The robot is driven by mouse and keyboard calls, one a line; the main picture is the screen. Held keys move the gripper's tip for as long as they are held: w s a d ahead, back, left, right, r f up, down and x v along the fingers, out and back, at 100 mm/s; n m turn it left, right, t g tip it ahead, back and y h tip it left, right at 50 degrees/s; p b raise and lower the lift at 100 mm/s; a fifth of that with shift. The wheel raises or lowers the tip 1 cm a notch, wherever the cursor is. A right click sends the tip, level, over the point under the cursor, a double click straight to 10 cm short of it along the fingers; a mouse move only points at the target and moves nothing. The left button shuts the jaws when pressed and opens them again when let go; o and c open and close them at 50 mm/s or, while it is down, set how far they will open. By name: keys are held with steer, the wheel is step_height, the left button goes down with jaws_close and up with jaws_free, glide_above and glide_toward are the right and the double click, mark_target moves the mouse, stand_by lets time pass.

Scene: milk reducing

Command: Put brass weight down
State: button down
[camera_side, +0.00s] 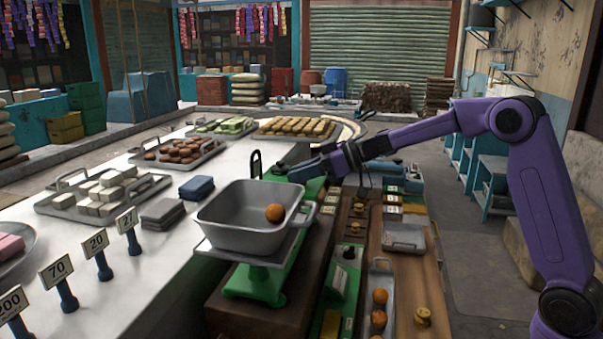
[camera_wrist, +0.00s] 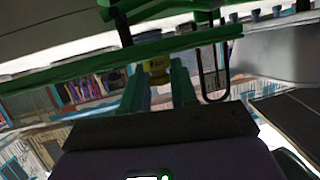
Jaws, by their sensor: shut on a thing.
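My gripper shows in the wrist view (camera_wrist: 158,88), with its two green fingers closed around a small brass weight (camera_wrist: 157,66). Most of the weight is hidden by the fingers and the green bar above. In the side view my gripper reaches left to the far end of the green balance scale (camera_side: 262,284), and the held weight cannot be made out there. The scale's near side carries a grey pan (camera_side: 235,222) with one orange ball (camera_side: 275,213) inside. Whether the weight touches the scale cannot be told.
Other brass weights (camera_side: 422,317) stand on the wooden board right of the scale. A narrow tray (camera_side: 381,274) there holds orange balls. A dark upright loop (camera_side: 255,163) rises behind the pan. Price signs (camera_side: 97,243) and goods trays (camera_side: 102,197) stand on the white counter at left.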

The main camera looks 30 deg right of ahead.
steer(key=shift+f, duration=0.15)
steer(key=c, duration=0.9)
jaws_free()
